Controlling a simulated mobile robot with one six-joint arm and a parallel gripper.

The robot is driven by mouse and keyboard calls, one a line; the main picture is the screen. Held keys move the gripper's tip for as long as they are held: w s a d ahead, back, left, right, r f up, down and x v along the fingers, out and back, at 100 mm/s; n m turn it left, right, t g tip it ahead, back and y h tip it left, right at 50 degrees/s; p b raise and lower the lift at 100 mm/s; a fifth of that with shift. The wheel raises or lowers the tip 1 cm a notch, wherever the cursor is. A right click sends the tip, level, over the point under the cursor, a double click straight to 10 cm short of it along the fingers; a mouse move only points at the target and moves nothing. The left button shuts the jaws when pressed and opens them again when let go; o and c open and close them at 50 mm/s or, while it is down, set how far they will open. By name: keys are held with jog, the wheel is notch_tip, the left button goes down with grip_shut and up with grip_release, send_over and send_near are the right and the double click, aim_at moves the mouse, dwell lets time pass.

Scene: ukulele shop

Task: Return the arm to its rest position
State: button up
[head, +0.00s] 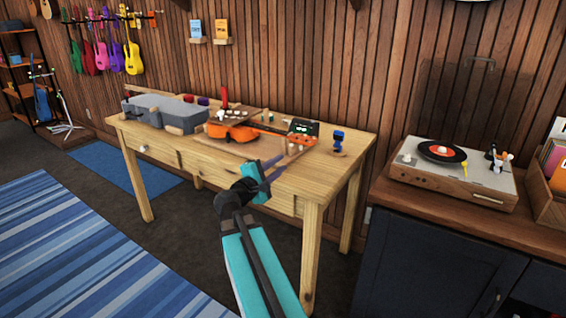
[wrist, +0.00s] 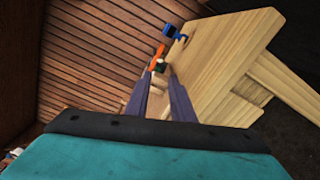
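My teal arm reaches up from the bottom of the head view, with my gripper (head: 272,168) in front of the wooden workbench (head: 325,165), near its front edge. In the wrist view my gripper (wrist: 166,82) shows two purple fingers with a gap between them and nothing held. An orange ukulele (head: 232,132) lies on the bench beyond the gripper, apart from it.
A grey case (head: 165,113) lies at the bench's left. A small blue object (head: 339,140) stands near its right end. A turntable (head: 452,172) sits on the dark cabinet (head: 425,258) at right. A striped blue rug (head: 85,250) covers open floor at left.

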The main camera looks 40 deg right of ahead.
jog(key=shift+s+a, duration=0.1)
jog(key=shift+a, duration=0.2)
dwell(0.4)
